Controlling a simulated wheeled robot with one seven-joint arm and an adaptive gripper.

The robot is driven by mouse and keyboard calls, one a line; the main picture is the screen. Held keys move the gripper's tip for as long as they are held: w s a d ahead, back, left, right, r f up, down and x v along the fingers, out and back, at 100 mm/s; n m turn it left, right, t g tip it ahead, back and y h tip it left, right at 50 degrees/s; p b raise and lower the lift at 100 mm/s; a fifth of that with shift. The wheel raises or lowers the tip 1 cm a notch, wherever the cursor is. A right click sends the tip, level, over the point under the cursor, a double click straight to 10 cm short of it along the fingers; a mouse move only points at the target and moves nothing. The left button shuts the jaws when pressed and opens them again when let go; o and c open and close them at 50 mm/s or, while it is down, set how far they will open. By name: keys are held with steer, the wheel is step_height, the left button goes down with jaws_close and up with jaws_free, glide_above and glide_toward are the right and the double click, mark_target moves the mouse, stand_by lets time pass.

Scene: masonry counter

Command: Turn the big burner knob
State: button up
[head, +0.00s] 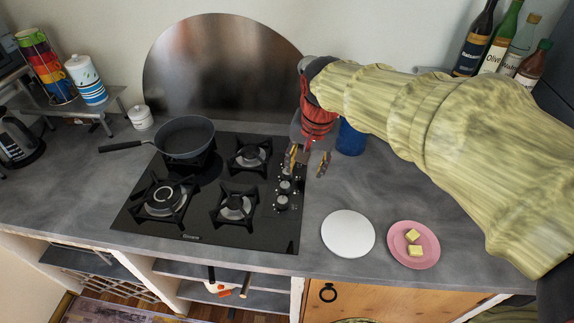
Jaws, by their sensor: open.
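The black gas cooktop (200,228) is set in the grey counter. Its largest burner (163,198) is at the front left. A column of dark round knobs (283,203) runs along the cooktop's right edge. Which knob belongs to the big burner cannot be told from here. My gripper (307,164) points down over the right edge of the cooktop at the far end of the knob column. Its fingers are apart, with nothing seen between them. The left finger is close to the farthest knobs and partly hides them; contact cannot be told.
A dark pan (186,137) sits on the back left burner. A blue cup (350,138) stands close to the right of my gripper. A white plate (348,234) and a pink plate (427,248) lie at the front right. Bottles (497,45) stand at the back right.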

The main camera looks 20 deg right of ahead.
steer(key=w+f+m+g+p, duration=0.1)
steer(key=w+f+m+p, duration=0.2)
steer(key=w, duration=0.6)
steer(key=m+g, duration=0.2)
steer(key=m, duration=0.1)
glide_toward(287, 174)
steer(key=shift+w+d+f, duration=0.25)
steer(key=shift+w+f, duration=0.05)
steer(key=shift+w, duration=0.1)
steer(key=shift+w+f+m, duration=0.25)
steer(key=shift+f+m, duration=0.15)
steer(key=shift+f, duration=0.3)
step_height(287, 174, down, 7)
steer(key=shift+f+b, duration=0.1)
steer(key=shift+b, duration=0.8)
steer(key=shift+c, duration=1.4)
steer(key=c, duration=0.8)
steer(key=shift+c, duration=0.4)
